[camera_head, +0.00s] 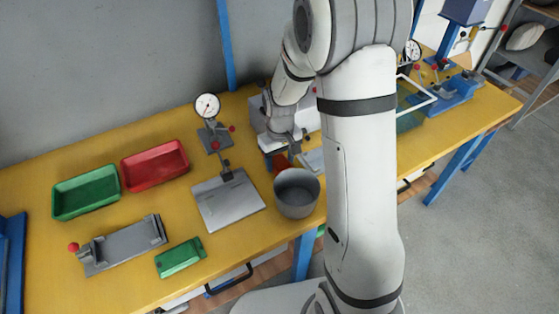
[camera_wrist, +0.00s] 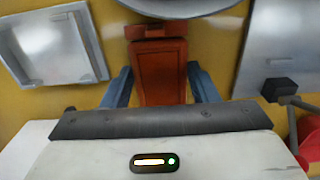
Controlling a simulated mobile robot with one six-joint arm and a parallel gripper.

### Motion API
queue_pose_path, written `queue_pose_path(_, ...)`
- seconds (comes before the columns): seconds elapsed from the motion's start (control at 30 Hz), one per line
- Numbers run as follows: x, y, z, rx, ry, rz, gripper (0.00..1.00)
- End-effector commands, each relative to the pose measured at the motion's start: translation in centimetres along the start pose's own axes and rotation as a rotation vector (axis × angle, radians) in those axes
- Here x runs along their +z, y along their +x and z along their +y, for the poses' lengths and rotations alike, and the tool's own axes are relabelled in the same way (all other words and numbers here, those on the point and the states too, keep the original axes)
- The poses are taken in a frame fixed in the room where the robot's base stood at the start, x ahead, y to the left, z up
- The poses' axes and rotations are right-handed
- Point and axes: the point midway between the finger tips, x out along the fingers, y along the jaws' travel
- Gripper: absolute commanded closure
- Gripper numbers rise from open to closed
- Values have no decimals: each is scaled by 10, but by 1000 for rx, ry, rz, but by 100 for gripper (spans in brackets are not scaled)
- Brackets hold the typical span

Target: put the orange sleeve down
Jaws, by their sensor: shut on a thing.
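The orange sleeve (camera_wrist: 158,72) is a narrow orange-red piece between the two blue fingers of my gripper (camera_wrist: 160,75) in the wrist view. The fingertips press on its left and right sides. In the head view the sleeve (camera_head: 281,163) shows as a small orange patch under my gripper (camera_head: 279,158), behind the round grey bin. My arm and wrist hide part of it. I cannot tell whether the sleeve touches the yellow bench or hangs just above it.
The grey bin (camera_head: 297,194) stands close in front; its rim shows in the wrist view (camera_wrist: 185,6). A dial-gauge stand (camera_head: 208,128) and grey plate (camera_head: 229,201) are left. A light grey tray (camera_head: 312,160) is right. Green (camera_head: 86,193) and red (camera_head: 155,166) trays lie further left.

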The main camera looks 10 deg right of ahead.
Motion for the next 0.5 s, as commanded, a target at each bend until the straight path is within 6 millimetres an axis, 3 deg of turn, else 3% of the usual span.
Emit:
queue_pose_path(0.4,0,12,-1,0,-2,0,69)
queue_pose_path(0.43,0,12,-1,0,-2,0,45)
queue_pose_path(0.5,0,11,-1,0,-2,0,39)
